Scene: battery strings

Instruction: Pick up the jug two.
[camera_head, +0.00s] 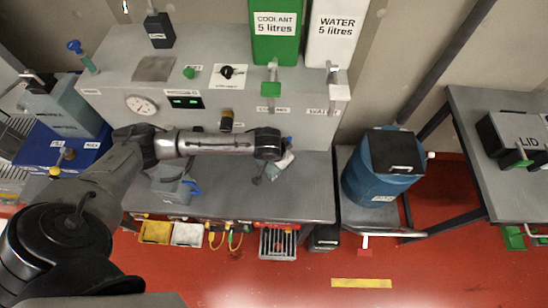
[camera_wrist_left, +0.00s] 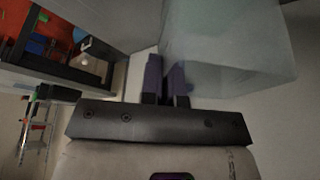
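In the head view a pale grey-green jug (camera_head: 168,183) with a blue handle stands on the steel bench, partly behind my left arm. I cannot read which jug it is. My left gripper (camera_head: 287,152) is over the right part of the bench, beside a small whitish item (camera_head: 281,164) mostly hidden by it. In the left wrist view a large translucent grey-green body (camera_wrist_left: 235,45) fills the upper right, close to my left gripper (camera_wrist_left: 165,80). Its purple-blue fingers are close together; whether they hold anything is unclear. My right gripper is not in view.
A machine (camera_head: 110,75) with a gauge backs the bench (camera_head: 310,190). Green coolant (camera_head: 275,45) and white water (camera_head: 333,40) containers stand above it. A blue drum (camera_head: 370,175) is at the right, near a side table (camera_head: 465,110). A grey container (camera_head: 70,112) stands at the left.

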